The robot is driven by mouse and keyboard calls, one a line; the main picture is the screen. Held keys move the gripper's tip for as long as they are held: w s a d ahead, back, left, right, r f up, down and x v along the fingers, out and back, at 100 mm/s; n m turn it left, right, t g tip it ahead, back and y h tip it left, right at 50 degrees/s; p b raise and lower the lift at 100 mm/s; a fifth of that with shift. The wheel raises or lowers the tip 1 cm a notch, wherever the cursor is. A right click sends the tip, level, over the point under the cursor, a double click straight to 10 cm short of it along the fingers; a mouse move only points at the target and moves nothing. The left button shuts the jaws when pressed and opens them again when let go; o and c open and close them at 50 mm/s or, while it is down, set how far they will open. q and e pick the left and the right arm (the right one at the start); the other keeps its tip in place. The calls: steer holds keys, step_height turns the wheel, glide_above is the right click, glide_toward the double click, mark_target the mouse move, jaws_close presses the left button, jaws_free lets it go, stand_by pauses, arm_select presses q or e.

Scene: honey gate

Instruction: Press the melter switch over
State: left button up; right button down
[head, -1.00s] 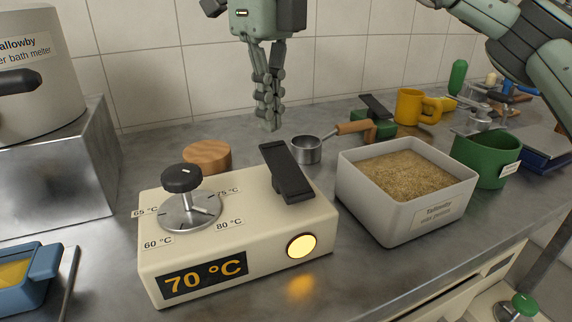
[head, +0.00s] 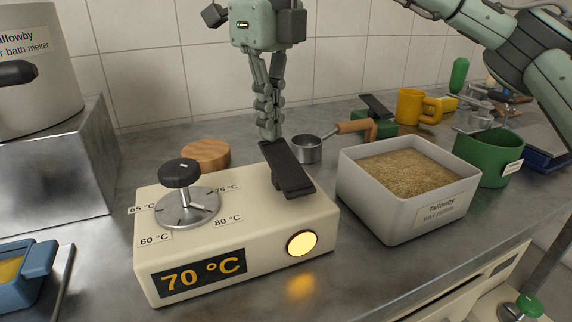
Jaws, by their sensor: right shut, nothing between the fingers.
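The melter control box (head: 240,235) is cream, with a black dial knob (head: 180,174) on a metal disc, a lit "70 °C" display (head: 199,276) and a glowing yellow lamp (head: 302,243). Its black rocker switch (head: 287,169) sits at the back right of the top, tilted, with its far end raised. My right gripper (head: 270,133) is shut and empty, pointing down right at the far end of the switch. I cannot tell whether the fingertips touch it. My left gripper is not in view.
A grey bin of granules (head: 350,195) stands right of the box. A small metal pan (head: 307,149) and a round wooden piece (head: 207,154) lie behind. A large melter pot (head: 35,70) is at left, a green pot (head: 485,160) at right.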

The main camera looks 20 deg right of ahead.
steer(key=shift+f+b, duration=0.65)
steer(key=shift+f, duration=0.4)
steer(key=shift+r, duration=0.3)
steer(key=shift+p, duration=0.3)
steer(key=shift+w, duration=0.2)
steer(key=shift+w+a+r+p, duration=0.15)
steer(key=shift+w+p, duration=0.7)
steer(key=shift+w, duration=0.55)
steer(key=shift+w+d+r+p, duration=0.15)
steer(key=shift+w+p, duration=0.7)
steer(key=shift+w, duration=0.55)
step_height(320, 180, up, 8)
steer(key=p, duration=0.6)
steer(key=shift+r, duration=0.2)
